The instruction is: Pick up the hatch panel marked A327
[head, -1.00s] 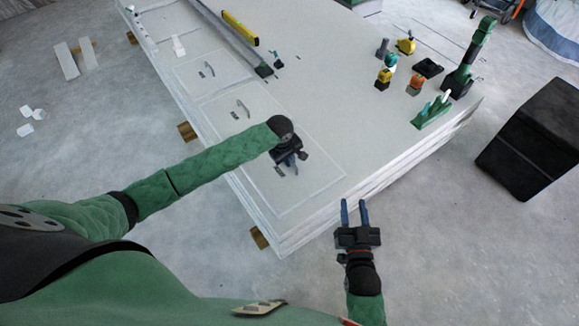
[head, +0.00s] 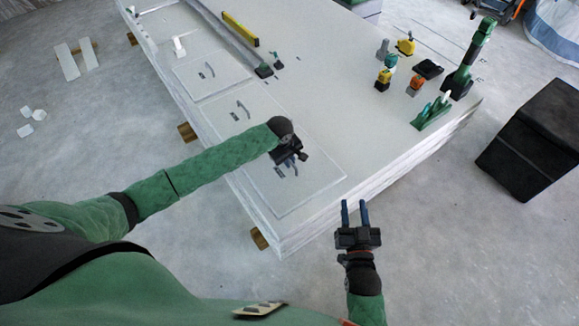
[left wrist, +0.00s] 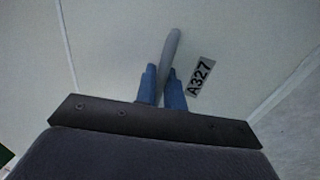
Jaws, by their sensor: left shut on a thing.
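The hatch panel marked A327 (head: 310,185) is the nearest of the pale panels on the white stack in the head view. Its black-on-grey A327 label (left wrist: 200,77) shows in the left wrist view, beside a grey bar handle (left wrist: 172,48). My left gripper (head: 292,163) is over this panel, and in the left wrist view its blue fingers (left wrist: 161,84) are shut on the handle, one on each side. The fingers hide part of the handle.
Other hatch panels with handles (head: 241,108) lie farther along the stack. A yellow level (head: 240,29), several small tools and a green drill-like tool (head: 468,65) stand on the stack. A black box (head: 533,140) is on the floor at right. Wooden blocks (head: 187,131) show under the stack.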

